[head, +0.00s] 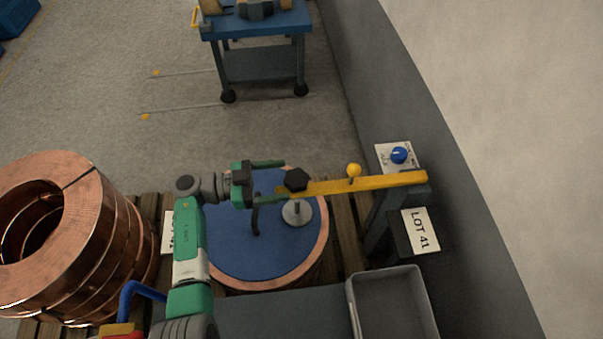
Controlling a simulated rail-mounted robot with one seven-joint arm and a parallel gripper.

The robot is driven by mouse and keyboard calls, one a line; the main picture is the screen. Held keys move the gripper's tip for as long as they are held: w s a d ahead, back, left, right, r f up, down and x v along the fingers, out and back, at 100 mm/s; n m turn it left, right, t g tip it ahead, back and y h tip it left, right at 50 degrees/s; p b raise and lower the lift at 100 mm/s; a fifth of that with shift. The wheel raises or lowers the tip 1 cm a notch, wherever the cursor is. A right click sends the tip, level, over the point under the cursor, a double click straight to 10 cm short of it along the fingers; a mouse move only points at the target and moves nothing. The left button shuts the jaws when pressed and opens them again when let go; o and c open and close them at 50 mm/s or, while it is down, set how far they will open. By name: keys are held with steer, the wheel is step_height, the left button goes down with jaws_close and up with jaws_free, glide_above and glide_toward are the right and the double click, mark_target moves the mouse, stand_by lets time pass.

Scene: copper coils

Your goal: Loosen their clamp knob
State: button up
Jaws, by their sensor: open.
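A black lobed clamp knob (297,179) sits on top of the yellow clamp bar (390,181), near the bar's left end. Below it a round grey pad (297,213) on a short stem is over the blue cover (228,245) of a copper coil; I cannot tell if it touches. My gripper (279,179) is open and empty, just left of the knob. Its green-tipped fingers point right, one on the far side and one on the near side. A small gap seems to separate them from the knob. The near finger's tip is hard to make out against the bar.
A yellow ball handle (353,170) stands on the bar. A blue dial (399,155) and a LOT 41 sign (420,229) are at the right by the wall. A grey tray (392,305) is in front. Stacked copper coils (85,225) stand left. A blue cart (262,65) is behind.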

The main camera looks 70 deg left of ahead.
mark_target(303, 177)
steer(key=x, duration=0.6)
steer(key=shift+w+d, duration=0.15)
steer(key=shift+w, duration=0.25)
steer(key=c, duration=1)
